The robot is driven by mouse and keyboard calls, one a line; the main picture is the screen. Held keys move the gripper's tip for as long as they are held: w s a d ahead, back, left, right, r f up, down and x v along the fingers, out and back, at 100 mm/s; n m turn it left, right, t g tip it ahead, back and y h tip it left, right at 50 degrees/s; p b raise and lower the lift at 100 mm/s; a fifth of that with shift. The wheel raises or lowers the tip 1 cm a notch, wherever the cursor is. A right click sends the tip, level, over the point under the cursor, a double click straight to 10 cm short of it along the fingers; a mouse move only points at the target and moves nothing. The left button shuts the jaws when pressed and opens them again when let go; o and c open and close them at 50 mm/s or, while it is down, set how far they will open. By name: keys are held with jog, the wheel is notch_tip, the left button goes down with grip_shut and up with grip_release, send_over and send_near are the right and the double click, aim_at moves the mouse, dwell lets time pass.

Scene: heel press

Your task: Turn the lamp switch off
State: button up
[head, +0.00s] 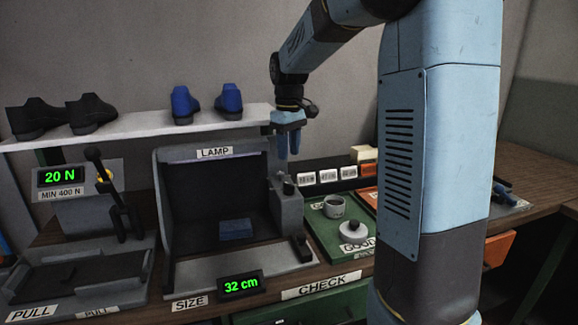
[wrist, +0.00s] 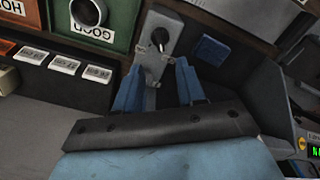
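The lamp booth (head: 215,153) is a grey box with a dark interior and a LAMP label. On its right side is a grey housing (head: 287,212) with a small dark switch knob (head: 288,187) on top. In the wrist view the black switch knob (wrist: 160,38) sits on a grey plate (wrist: 152,62), beyond my fingertips and roughly in line with the gap. My gripper (head: 288,150) points down above the housing, apart from the knob. Its two blue fingers are spread with nothing between them, as the wrist view also shows (wrist: 160,75).
A blue block (head: 236,229) lies in the booth. A shelf (head: 150,124) with shoes runs behind, left of my gripper. A pull tester with a black lever (head: 96,160) stands left. A green GOOD tray (head: 325,222) with a cup and white lid is right, before several white labels (head: 328,176).

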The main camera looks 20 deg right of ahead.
notch_tip(320, 180, up, 4)
jog(key=shift+f, duration=0.15)
dwell(0.5)
jog(key=s+f+m+t, duration=0.1)
jog(key=s+m+t, duration=0.4)
jog(key=s, duration=2.3)
jog(key=shift+s+f+m+t, duration=0.3)
jog(key=shift+s+f+m, duration=0.1)
jog(key=shift+m, duration=0.2)
jog(key=shift+o, duration=0.2)
